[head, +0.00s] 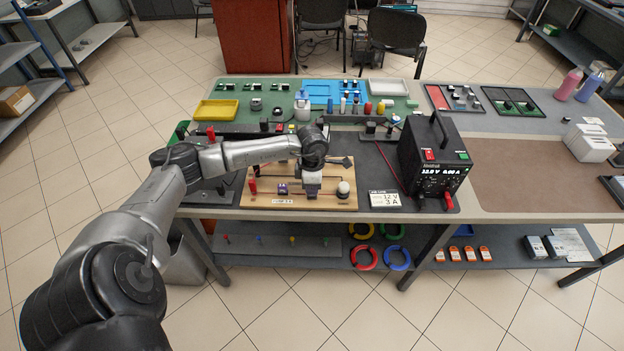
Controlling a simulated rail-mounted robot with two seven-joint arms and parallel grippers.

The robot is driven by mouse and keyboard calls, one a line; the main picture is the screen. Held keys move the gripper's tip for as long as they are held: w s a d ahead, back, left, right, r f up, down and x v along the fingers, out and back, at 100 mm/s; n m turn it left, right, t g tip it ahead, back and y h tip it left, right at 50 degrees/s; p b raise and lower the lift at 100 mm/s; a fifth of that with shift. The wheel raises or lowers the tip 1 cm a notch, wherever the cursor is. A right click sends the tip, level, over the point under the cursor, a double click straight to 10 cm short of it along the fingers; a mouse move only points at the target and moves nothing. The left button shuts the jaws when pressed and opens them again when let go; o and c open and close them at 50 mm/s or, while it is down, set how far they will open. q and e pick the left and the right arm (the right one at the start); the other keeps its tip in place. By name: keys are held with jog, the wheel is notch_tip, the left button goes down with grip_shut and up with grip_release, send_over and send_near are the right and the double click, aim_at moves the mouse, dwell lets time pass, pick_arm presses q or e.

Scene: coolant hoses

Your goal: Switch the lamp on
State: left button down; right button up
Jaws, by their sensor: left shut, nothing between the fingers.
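A wooden board (302,201) lies on the near side of the bench. It carries a pale, domed lamp (343,188) that looks unlit, a small purple part (282,189) and a red-topped part (252,187). A black power supply (430,165) stands right of the board; its display seems to read 12.0 V and 0.00 A. A card (384,199) before it reads 12 V, 3 A. My left gripper (312,193) is shut and empty, pointing down over the board between the purple part and the lamp. Its wrist hides part of the board behind. My right gripper is out of view.
A red lead (388,168) runs left of the power supply. Behind the board are a yellow tray (216,110), a blue tray (318,92) and small parts. A brown mat (530,175) at right is clear. Coloured rings (364,258) lie on the lower shelf.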

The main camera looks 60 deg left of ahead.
pick_arm(q)
jog(key=shift+f, duration=0.55)
